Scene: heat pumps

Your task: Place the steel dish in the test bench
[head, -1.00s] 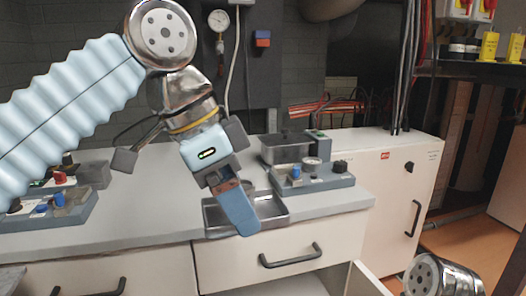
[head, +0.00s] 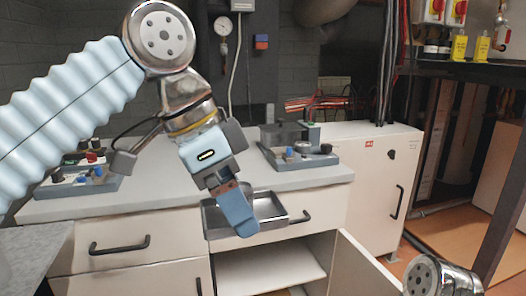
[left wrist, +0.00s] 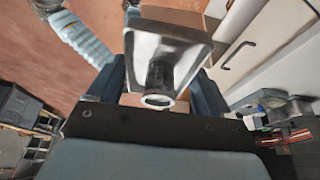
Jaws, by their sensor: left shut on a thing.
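The steel dish (head: 270,207), a shallow rectangular metal tray, hangs from my left gripper (head: 233,203), in front of the counter's drawers. In the left wrist view the dish (left wrist: 168,22) is seen beyond the fingers, with a dark round grip (left wrist: 160,80) between them. My left gripper is shut on the dish; its finger hides the dish's left part in the head view. A grey bench unit (head: 300,157) with knobs and a dark box stands on the counter at the right. A similar unit (head: 75,182) stands at the left. I cannot tell which is the test bench.
The grey countertop (head: 180,180) is mostly clear between the two units. Below it, a cabinet door (head: 362,265) stands open beside an empty shelf (head: 265,268). A tall white cabinet (head: 370,180) stands at the right. A grey surface (head: 35,255) is at the lower left.

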